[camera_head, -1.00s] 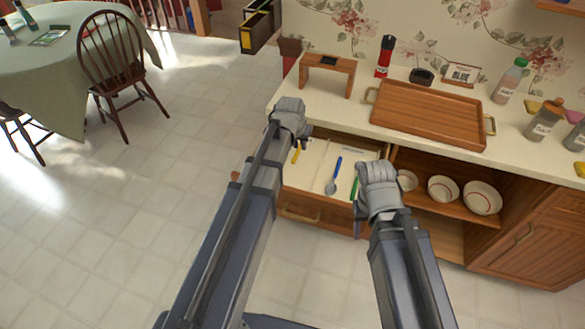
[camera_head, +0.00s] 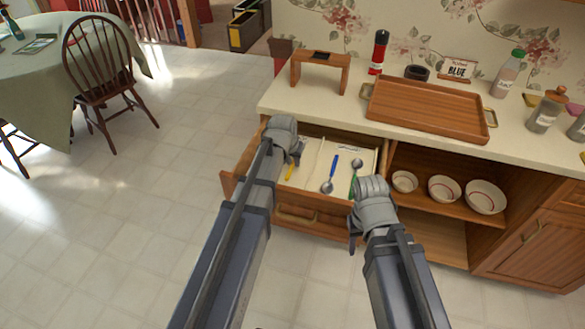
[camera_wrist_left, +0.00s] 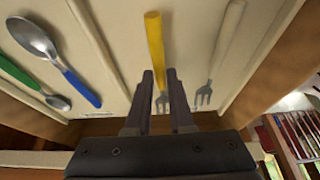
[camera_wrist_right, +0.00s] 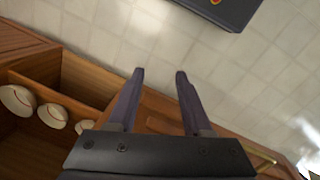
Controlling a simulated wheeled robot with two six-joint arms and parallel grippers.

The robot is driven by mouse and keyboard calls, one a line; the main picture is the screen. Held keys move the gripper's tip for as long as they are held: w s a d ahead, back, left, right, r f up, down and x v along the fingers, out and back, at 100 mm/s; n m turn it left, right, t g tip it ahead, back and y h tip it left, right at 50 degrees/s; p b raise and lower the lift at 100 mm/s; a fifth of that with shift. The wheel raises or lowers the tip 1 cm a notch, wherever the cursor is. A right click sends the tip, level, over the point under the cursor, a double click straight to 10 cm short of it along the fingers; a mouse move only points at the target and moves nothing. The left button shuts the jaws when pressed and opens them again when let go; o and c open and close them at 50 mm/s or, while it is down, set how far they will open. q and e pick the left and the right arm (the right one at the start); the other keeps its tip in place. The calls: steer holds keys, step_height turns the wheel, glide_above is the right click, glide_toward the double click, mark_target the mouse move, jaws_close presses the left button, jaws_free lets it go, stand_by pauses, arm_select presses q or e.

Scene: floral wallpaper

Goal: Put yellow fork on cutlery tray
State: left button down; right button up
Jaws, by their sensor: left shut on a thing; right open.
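The yellow fork's handle (camera_wrist_left: 155,45) runs between my left gripper's fingers (camera_wrist_left: 160,78) in the left wrist view, and they are shut on it. In the head view the left gripper (camera_head: 297,155) is over the left part of the open drawer, with a bit of yellow fork (camera_head: 289,172) showing below it. A pale divided cutlery tray (camera_head: 313,165) lines the drawer. Whether the fork touches it is unclear. A wooden tray with handles (camera_head: 425,107) lies on the counter. My right gripper (camera_head: 352,238) is open and empty in front of the drawer.
A pale-handled fork (camera_wrist_left: 228,45), a blue spoon (camera_wrist_left: 80,85) and a green spoon (camera_wrist_left: 20,75) lie in the drawer. A wooden stand (camera_head: 320,60) and bottles are on the counter. Bowls (camera_head: 443,188) fill the open shelf at right.

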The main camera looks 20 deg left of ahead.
arm_select(q)
steer(key=shift+f, duration=0.65)
steer(key=shift+r, duration=0.15)
arm_select(e)
steer(key=shift+f, duration=0.55)
steer(key=shift+f, duration=0.1)
arm_select(q)
steer(key=c, duration=1.2)
jaws_free()
steer(key=shift+f, duration=0.25)
steer(key=shift+c, duration=0.2)
steer(key=o, duration=0.5)
steer(key=shift+r, duration=0.1)
steer(key=shift+c, duration=0.2)
steer(key=shift+r, duration=0.15)
